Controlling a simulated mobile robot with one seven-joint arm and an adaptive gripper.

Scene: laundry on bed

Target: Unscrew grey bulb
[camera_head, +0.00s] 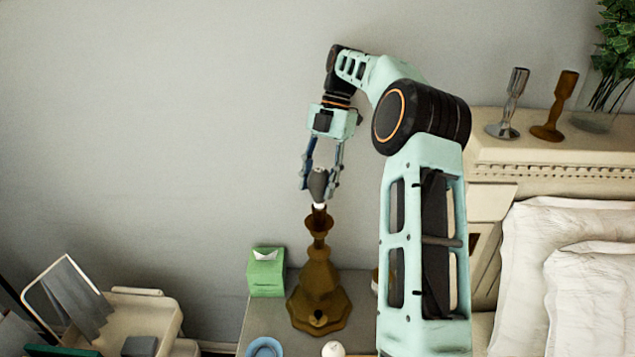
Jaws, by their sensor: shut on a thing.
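The grey bulb (318,184) is upright at the top of a brown lamp base (320,285). My gripper (319,181) reaches down from above, with its two fingers on either side of the bulb, shut on it. A pale band shows at the bulb's lower end, just above the lamp's socket (319,216). I cannot tell from this view whether the bulb's lower end is inside the socket or just clear of it. The lamp base stands upright on a grey bedside table (262,318).
A green tissue box (266,272) stands left of the lamp. A blue ring-shaped dish (264,347) and a white round thing (333,349) are at the table's front. Two candlesticks (515,105) (556,108) stand on the headboard. The bed's pillows (555,240) are at the right.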

